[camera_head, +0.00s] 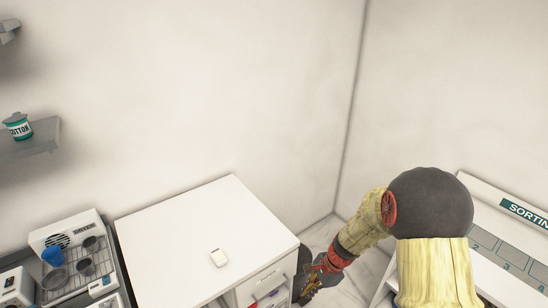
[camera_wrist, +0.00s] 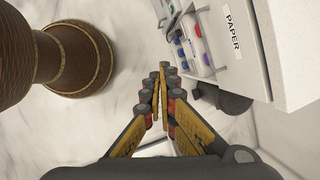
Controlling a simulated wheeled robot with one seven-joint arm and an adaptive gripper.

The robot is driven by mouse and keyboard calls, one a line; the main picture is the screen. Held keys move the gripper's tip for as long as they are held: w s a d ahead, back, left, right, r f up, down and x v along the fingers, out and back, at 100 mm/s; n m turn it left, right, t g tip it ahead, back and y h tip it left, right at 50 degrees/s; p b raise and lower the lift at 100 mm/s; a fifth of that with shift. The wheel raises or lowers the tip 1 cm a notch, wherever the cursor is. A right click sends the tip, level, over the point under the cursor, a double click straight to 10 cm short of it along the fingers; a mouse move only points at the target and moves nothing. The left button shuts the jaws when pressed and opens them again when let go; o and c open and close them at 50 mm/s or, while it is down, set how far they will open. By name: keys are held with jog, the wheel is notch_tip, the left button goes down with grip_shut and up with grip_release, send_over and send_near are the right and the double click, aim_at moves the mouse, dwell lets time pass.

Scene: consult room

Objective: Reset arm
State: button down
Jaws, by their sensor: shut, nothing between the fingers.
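My gripper (camera_wrist: 160,92) shows in the wrist view with its black and yellow fingers together and nothing between them. It hangs above the pale marble floor, beside the white drawer cabinet (camera_wrist: 270,50). In the head view my arm reaches down at the right, and my gripper (camera_head: 306,288) is low next to the right side of the cabinet (camera_head: 160,240), partly cut off by the picture's lower edge.
A rack with cups (camera_head: 75,265) stands at left. A board marked SORTIN (camera_head: 500,240) is at right. A PAPER drawer (camera_wrist: 232,25) and a brown round object (camera_wrist: 75,60) show in the wrist view.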

jog(key=s+d+r+n+t+h+b, duration=0.2)
jog(key=s+r+n, duration=0.5)
jog(key=s+r, duration=0.4)
jog(key=s+d+r+n+t+h+b, duration=0.1)
jog(key=s+d+r+n+t+b, duration=0.2)
jog(key=s+r, duration=0.8)
notch_tip(320, 180, up, 7)
jog(key=d+n, duration=0.2)
jog(key=n, duration=0.2)
jog(key=shift+d+t+h, duration=0.15)
jog(key=shift+t+h, duration=0.15)
jog(key=shift+h, duration=0.1)
